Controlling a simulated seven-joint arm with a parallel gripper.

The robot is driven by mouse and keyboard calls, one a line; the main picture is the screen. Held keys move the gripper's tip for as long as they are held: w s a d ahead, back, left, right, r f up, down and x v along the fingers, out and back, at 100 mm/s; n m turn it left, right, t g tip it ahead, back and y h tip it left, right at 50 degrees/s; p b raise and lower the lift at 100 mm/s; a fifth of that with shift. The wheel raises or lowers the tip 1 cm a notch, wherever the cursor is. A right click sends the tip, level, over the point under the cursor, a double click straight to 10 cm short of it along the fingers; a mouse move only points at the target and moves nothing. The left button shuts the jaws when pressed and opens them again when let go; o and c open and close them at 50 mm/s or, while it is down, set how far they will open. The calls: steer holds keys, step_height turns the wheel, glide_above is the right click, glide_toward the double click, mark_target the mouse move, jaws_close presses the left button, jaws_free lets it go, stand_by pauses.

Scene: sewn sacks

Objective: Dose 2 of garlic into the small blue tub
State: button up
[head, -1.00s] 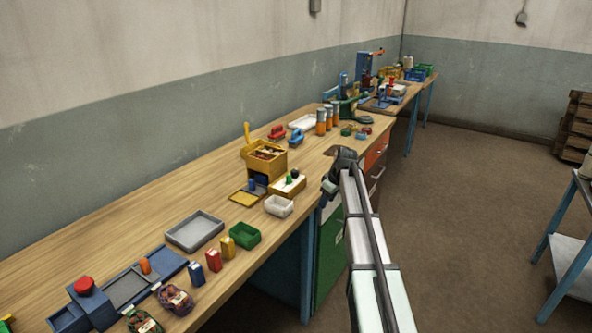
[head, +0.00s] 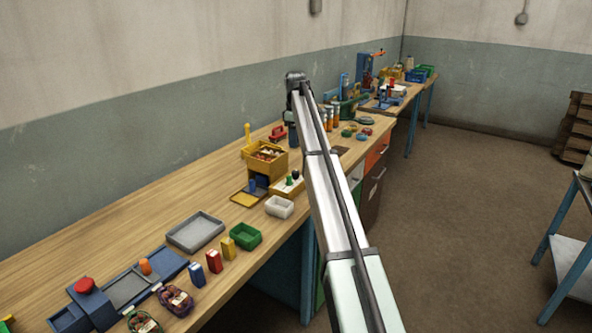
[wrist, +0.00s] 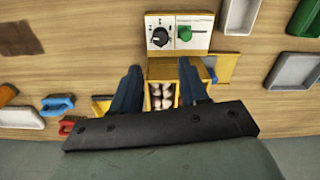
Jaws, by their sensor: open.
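A yellow dispenser box (head: 266,158) stands on the bench, with pale garlic bulbs in its open top; the bulbs (wrist: 162,95) also show in the wrist view. A pale control panel (wrist: 178,32) with a black knob (wrist: 160,37) and a green knob (wrist: 184,33) joins it. A small blue piece (head: 252,185) sits at the dispenser's side, over a grey and yellow tray; I cannot tell if it is the small blue tub. My gripper (wrist: 160,72) is open and empty, its dark blue fingers on either side of the dispenser in the wrist view; its height above is unclear.
A white tub (head: 279,207), a green tub (head: 246,236) and a grey tray (head: 195,232) stand nearer on the bench. Small cartons stand by the front edge. A red-handled item (head: 277,132) and a blue one (wrist: 58,105) lie beyond the dispenser.

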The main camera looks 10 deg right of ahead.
mark_target(296, 171)
step_height(296, 171, down, 13)
stand_by(0.5)
steer(key=c, duration=0.8)
